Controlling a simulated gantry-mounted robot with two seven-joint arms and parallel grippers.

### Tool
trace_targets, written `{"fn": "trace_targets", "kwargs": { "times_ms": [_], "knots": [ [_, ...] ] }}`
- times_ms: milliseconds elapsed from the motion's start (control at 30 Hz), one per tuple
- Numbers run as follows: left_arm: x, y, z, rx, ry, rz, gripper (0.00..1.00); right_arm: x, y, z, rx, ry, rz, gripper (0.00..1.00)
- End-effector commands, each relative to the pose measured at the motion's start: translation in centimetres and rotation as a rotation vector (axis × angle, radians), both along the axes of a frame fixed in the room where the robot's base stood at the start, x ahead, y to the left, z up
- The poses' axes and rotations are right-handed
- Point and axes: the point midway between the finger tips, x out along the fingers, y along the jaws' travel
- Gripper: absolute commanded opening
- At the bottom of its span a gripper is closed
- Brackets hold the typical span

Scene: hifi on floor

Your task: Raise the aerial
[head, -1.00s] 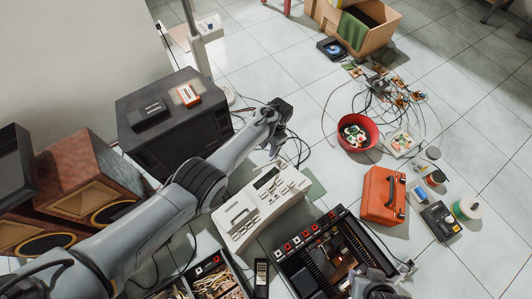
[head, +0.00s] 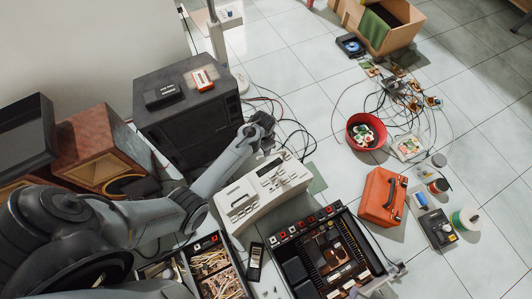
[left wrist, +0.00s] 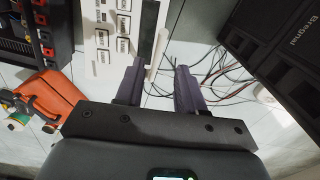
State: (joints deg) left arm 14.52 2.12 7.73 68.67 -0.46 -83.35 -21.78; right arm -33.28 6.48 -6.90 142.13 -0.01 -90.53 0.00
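A white hi-fi unit (head: 262,190) with buttons and a dark display stands on the floor in the middle of the head view. In the left wrist view, its panel (left wrist: 103,62) is at the top, and a thin pale rod, perhaps the aerial (left wrist: 157,56), lies along its right edge. My left gripper (head: 268,133) is at the unit's far end in the head view. Its two dark fingers (left wrist: 158,88) are apart with nothing between them; the rod's end appears near the gap. I cannot tell whether they touch. A grey part at the bottom right may be my right gripper (head: 392,273); its fingers are unclear.
A black speaker (head: 185,120) stands left of the unit, with loose cables (head: 290,130) behind it. An opened chassis (head: 322,250) is in front. An orange toolbox (head: 381,197) and red bowl (head: 365,131) stand to the right.

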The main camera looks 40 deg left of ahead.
Motion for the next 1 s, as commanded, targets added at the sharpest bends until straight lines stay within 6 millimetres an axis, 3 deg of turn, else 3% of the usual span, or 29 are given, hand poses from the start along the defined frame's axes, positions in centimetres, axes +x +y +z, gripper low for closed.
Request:
{"fn": "trace_targets", "kwargs": {
  "times_ms": [300,500,700,1000],
  "knots": [
    [0.0,-0.1,-5.6,-0.001,0.001,-0.001,0.38,0.0,0.0,-3.9,-0.002,0.0,0.001,0.43],
    [0.0,-0.1,-8.3,-0.001,0.0,0.0,0.38,0.0,-0.2,-5.7,-0.008,0.001,0.006,0.43],
    [0.0,-0.1,-9.6,-0.001,0.0,-0.001,0.38,0.0,-0.3,-6.6,-0.012,0.0,0.008,0.43],
    [0.0,-0.1,-9.8,-0.001,-0.001,-0.001,0.38,0.0,-0.2,-6.7,-0.01,-0.001,0.006,0.43]
  ]
}}
